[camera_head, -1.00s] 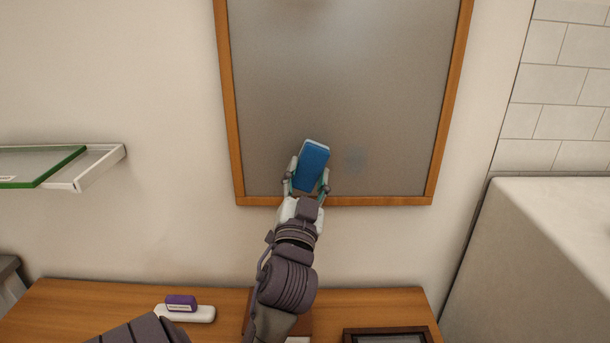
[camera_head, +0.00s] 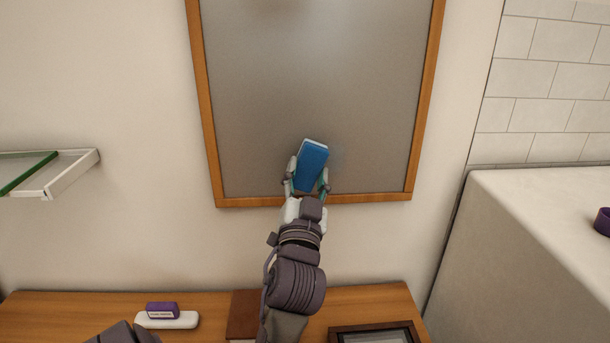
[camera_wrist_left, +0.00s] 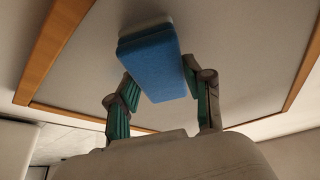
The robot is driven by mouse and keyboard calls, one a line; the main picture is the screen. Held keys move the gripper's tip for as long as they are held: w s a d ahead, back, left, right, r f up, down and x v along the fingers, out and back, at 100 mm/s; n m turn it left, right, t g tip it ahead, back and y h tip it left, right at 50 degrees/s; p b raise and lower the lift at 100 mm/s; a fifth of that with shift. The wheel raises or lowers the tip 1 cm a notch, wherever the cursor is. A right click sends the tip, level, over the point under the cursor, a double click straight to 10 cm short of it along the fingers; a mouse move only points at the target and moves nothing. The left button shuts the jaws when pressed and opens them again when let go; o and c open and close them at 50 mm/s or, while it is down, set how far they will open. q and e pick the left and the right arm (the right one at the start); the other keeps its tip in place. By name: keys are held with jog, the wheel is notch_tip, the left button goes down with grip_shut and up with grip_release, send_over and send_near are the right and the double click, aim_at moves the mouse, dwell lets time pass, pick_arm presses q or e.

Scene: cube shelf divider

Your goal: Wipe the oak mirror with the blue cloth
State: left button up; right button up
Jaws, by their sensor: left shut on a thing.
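The oak mirror (camera_head: 312,85) hangs on the wall with hazy grey glass in an orange-brown wooden frame; it also fills much of the left wrist view (camera_wrist_left: 245,75). The blue cloth (camera_head: 311,166) looks like a thick rectangular pad. My left gripper (camera_head: 307,186) is shut on it, with a finger at each side. My right gripper is not in view.
A wooden counter (camera_head: 215,310) below holds a purple-and-white block (camera_head: 162,311) on a white piece, a brown box (camera_head: 243,313) and a dark frame (camera_head: 372,334). A glass shelf (camera_head: 50,175) juts out at left. A pale ledge (camera_head: 540,215) with a purple item (camera_head: 603,221) stands right.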

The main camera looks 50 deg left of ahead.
pick_arm(q)
jog(key=shift+w+d, duration=0.1)
jog(key=shift+w+d+b, duration=0.2)
jog(key=shift+w+d, duration=0.35)
jog(key=shift+w, duration=0.15)
jog(key=shift+w+d+b, duration=0.15)
jog(key=shift+w+d, duration=0.35)
jog(key=shift+w, duration=0.2)
jog(key=shift+w+d+b, duration=0.65)
jog(key=shift+w+d, duration=0.5)
jog(key=shift+w, duration=0.25)
jog(key=shift+w+d, duration=0.1)
